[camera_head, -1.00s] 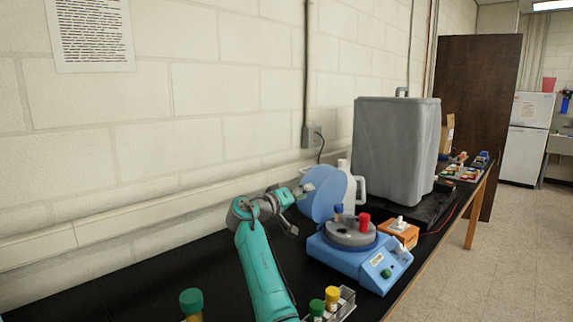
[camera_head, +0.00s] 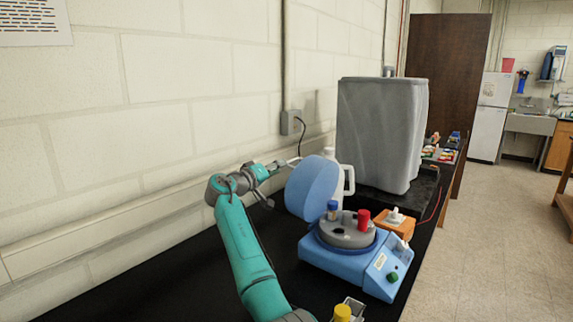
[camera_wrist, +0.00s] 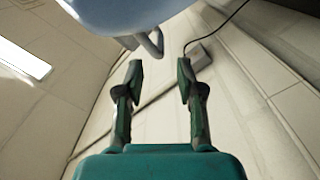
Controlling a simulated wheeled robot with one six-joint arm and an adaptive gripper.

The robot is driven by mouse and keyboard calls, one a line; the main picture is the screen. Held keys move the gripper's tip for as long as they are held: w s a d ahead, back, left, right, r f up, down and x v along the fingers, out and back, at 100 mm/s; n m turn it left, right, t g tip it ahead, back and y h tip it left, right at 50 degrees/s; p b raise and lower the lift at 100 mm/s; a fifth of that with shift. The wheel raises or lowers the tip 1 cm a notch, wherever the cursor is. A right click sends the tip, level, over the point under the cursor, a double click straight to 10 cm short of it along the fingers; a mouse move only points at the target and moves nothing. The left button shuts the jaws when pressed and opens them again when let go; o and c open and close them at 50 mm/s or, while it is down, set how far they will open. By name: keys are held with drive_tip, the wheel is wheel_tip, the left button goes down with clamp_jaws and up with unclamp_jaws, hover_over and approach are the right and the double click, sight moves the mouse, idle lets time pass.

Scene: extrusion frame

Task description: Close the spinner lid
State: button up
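The blue spinner (camera_head: 345,268) stands on the black bench. Its round blue lid (camera_head: 313,188) is raised, standing nearly upright on the wall side of the rotor. The grey rotor (camera_head: 346,232) holds a blue-capped tube (camera_head: 332,209) and a red-capped tube (camera_head: 363,220). My gripper (camera_head: 284,168) is at the back left of the lid, near the wall. In the wrist view, my gripper (camera_wrist: 159,75) is open, with nothing between its fingers. The pale blue lid (camera_wrist: 130,12) fills the top of that view, beyond the fingertips. I cannot see contact with it.
A large grey container (camera_head: 380,135) and a white jug (camera_head: 347,178) stand behind the spinner. An orange box (camera_head: 396,225) sits to its right. A yellow-capped tube (camera_head: 343,312) is at the front edge. The wall (camera_head: 150,120) runs close behind my arm.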

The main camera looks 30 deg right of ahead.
drive_tip(key=shift+x, duration=2.85)
clamp_jaws()
